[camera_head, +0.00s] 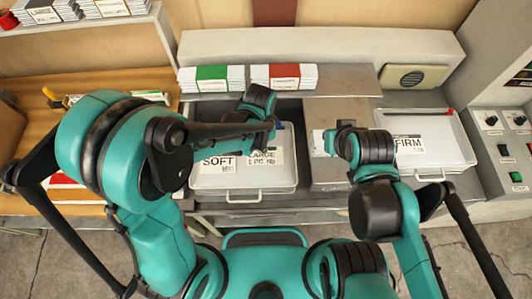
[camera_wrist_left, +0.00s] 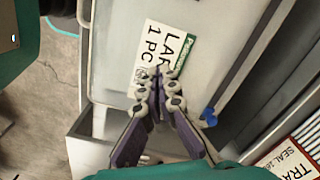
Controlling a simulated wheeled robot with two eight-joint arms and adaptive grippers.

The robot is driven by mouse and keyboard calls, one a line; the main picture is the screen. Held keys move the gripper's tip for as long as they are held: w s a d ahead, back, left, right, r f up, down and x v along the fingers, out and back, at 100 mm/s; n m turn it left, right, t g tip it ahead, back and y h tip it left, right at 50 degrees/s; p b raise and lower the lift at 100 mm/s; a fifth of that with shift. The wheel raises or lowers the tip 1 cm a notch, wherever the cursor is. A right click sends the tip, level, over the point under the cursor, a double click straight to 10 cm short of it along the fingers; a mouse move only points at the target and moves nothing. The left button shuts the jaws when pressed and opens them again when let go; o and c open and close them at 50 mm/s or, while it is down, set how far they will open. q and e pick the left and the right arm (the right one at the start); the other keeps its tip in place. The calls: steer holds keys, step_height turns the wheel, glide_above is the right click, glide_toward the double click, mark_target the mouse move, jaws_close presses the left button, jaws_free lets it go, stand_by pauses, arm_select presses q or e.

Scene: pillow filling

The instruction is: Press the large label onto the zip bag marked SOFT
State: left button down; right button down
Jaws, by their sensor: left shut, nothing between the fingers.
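The zip bag marked SOFT (camera_head: 244,183) lies flat, pale and clear, left of centre in the head view. The large label (camera_head: 265,158), white with black print, lies on its face beside the word SOFT. In the left wrist view the label (camera_wrist_left: 152,42) shows a green strip and lies on the bag's pale surface (camera_wrist_left: 112,70). My left gripper (camera_wrist_left: 165,76) is shut, its fingertips over the label's edge; whether they touch it is unclear. My right gripper (camera_head: 333,143) is right of the bag, beside a small white item (camera_head: 319,141); its fingers are too small to read.
A similar bag marked FIRM (camera_head: 428,150) lies at the right. Packs with a green band (camera_head: 211,79) and a red band (camera_head: 284,77) stand behind the SOFT bag. A control panel (camera_head: 505,150) is at far right. A blue zip slider (camera_wrist_left: 209,117) shows near my left fingers.

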arm_select(q)
steer(key=shift+r, duration=0.25)
steer(key=shift+r+p, duration=1)
steer(key=shift+r, duration=0.55)
steer(key=shift+f, duration=0.1)
